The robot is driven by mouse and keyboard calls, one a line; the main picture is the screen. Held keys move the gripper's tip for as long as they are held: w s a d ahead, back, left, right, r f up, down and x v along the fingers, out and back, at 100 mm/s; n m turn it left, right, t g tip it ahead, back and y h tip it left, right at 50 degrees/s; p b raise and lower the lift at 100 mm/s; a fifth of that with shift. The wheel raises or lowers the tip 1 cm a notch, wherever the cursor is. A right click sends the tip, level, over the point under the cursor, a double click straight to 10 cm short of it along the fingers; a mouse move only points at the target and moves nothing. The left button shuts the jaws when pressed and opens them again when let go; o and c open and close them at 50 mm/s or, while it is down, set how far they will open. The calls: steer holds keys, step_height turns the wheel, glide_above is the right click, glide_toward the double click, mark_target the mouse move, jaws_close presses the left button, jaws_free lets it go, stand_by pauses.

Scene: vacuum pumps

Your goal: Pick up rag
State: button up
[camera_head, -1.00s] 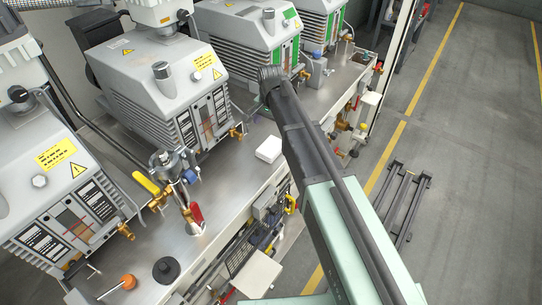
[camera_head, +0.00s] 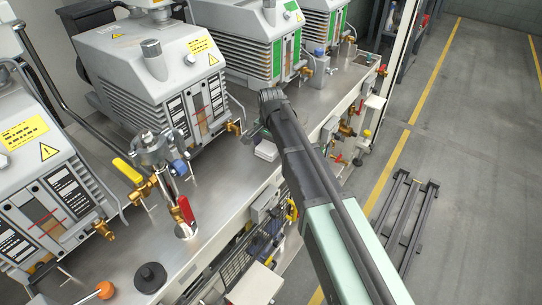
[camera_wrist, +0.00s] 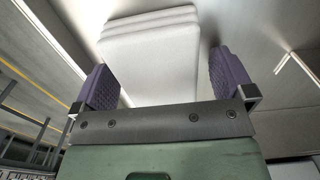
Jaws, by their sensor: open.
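The rag (camera_head: 266,151) is a white folded stack lying on the steel bench top (camera_head: 222,185) near its front edge, in front of the pumps. In the wrist view the rag (camera_wrist: 150,55) shows its layered folds at the top and lies ahead of and between the two purple-grey fingers. My gripper (camera_wrist: 166,80) is open, with nothing held between the fingers. In the head view my gripper (camera_head: 259,134) is mostly hidden by my arm, close to the rag. I cannot tell whether the fingers touch the rag.
Grey vacuum pumps (camera_head: 150,70) line the back of the bench. A valve assembly with yellow and red handles (camera_head: 160,165) stands to the left. Brass fittings (camera_head: 237,126) are close to the gripper. Pipes and valves (camera_head: 345,130) hang along the bench front. The floor at right is mostly clear.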

mark_target(271, 144)
steer(key=shift+r, duration=0.1)
steer(key=c, duration=0.9)
step_height(271, 144, up, 20)
steer(key=p, duration=2)
